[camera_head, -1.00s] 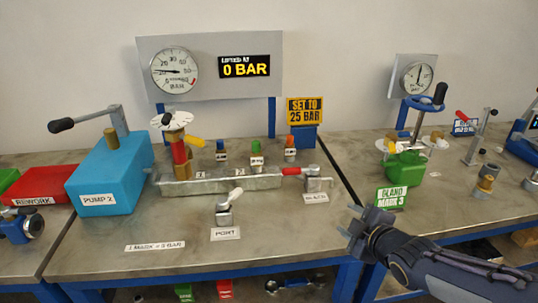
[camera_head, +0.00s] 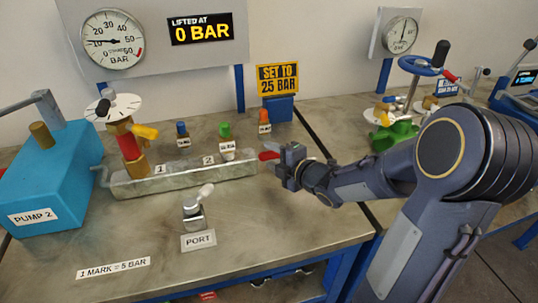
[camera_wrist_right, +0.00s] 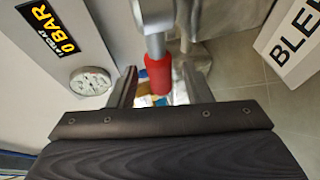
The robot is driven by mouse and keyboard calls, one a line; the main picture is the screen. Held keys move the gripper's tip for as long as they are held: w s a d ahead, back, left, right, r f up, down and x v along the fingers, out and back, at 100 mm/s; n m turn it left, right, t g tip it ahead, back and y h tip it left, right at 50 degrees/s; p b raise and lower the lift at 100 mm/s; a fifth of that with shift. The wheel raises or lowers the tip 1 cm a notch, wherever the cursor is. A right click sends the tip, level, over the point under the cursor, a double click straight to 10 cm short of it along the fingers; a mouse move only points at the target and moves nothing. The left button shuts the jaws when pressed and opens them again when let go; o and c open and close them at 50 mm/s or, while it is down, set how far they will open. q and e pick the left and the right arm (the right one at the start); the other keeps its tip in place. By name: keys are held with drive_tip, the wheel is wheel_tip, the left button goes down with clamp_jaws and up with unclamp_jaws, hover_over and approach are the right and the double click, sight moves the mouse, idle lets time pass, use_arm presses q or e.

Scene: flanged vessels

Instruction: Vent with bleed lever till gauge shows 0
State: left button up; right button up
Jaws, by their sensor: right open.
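The bleed lever has a red handle (camera_head: 269,155), partly hidden behind my right gripper (camera_head: 284,166). In the right wrist view the red handle (camera_wrist_right: 157,75) and its grey stem show between the two spread fingers of my right gripper (camera_wrist_right: 158,88). The gripper is open; I cannot tell whether the handle is fully between the fingertips in depth. The round gauge (camera_head: 112,40) on the back panel has its needle pointing left, near the 10 mark. It also shows in the right wrist view (camera_wrist_right: 90,81). My left gripper is out of view.
The "lifted at" display (camera_head: 201,29) reads 0 BAR. A metal manifold (camera_head: 185,177) carries several small valves and a dial-topped red relief valve (camera_head: 127,143). The port valve (camera_head: 193,215) stands in front. A blue pump (camera_head: 50,180) is at left.

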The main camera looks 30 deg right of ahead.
drive_tip(key=shift+x, duration=0.8)
clamp_jaws()
